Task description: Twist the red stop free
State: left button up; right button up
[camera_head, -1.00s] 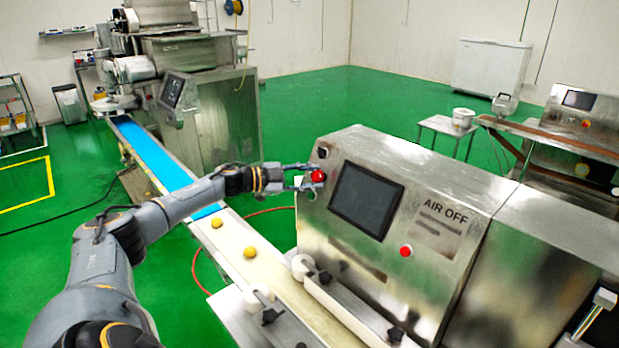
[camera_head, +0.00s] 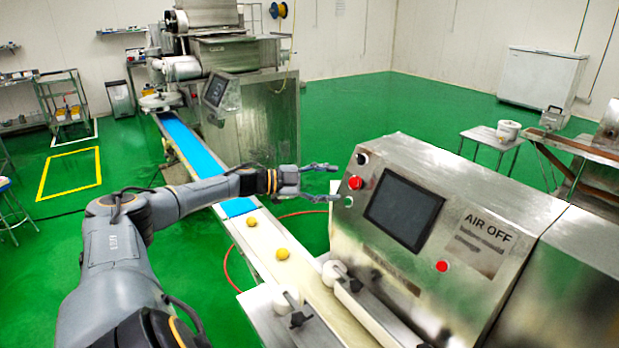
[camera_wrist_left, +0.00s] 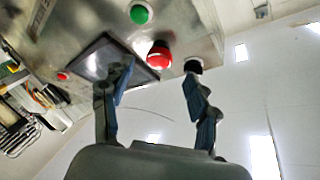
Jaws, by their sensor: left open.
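The red stop (camera_head: 355,183) is a round red button on the upper left of the steel machine's sloped front, beside the dark screen. My left gripper (camera_head: 337,183) is open and empty, with its fingers pointing at the panel, just left of the red stop and apart from it. In the left wrist view the red stop (camera_wrist_left: 159,56) shows ahead, between the lines of the two spread fingers (camera_wrist_left: 160,85). A green button (camera_wrist_left: 139,13) and a black knob (camera_wrist_left: 193,66) sit on either side of it. My right gripper is not in view.
The steel machine (camera_head: 470,220) has a dark screen (camera_head: 404,210) and a second, smaller red button (camera_head: 442,266). A conveyor (camera_head: 262,262) with yellow balls (camera_head: 283,254) runs below my left arm.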

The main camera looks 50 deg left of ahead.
pick_arm(q)
jog(key=shift+v, duration=2.75)
